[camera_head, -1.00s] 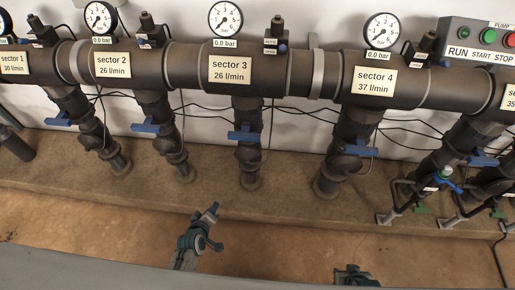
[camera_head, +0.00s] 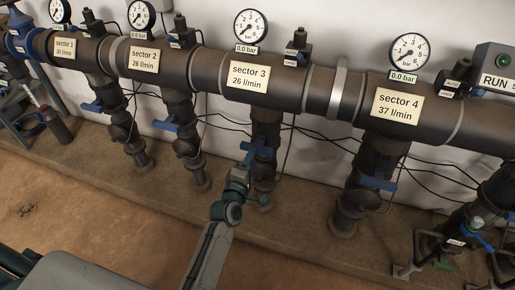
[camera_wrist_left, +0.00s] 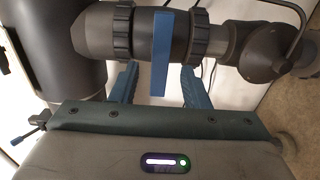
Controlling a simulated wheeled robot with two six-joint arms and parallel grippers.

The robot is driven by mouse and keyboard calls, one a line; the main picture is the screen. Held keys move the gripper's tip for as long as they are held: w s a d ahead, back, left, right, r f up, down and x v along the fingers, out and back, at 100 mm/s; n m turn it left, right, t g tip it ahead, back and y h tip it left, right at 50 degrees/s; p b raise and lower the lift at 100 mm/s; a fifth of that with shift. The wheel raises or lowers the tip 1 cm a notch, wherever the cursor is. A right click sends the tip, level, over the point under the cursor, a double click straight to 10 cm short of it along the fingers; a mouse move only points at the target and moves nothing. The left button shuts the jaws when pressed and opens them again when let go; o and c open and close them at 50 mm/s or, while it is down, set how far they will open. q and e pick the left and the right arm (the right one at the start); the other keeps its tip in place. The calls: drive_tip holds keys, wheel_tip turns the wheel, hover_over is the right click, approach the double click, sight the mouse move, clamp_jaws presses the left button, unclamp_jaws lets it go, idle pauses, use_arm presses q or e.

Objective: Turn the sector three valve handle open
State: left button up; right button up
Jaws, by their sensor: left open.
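The sector three valve handle (camera_head: 264,148) is a blue lever on the dark pipe below the sector 3 label (camera_head: 248,75). My left gripper (camera_head: 247,161) is right at it, partly covering the valve. In the left wrist view the blue handle (camera_wrist_left: 161,50) stands upright in the picture, crosswise to the pipe. The open fingers of my left gripper (camera_wrist_left: 158,75) lie on either side of it, with a gap on both sides. My right gripper is not in view.
Blue handles of sector 2 (camera_head: 166,125) and sector 4 (camera_head: 378,183) sit on neighbouring down pipes. Thin black cables run along the wall behind. The brown floor (camera_head: 90,215) at the lower left is clear.

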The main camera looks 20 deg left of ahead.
sight(258, 146)
use_arm(q)
drive_tip(key=w, duration=0.6)
drive_tip(key=shift+s, duration=0.1)
drive_tip(key=shift+c, duration=0.4)
clamp_jaws()
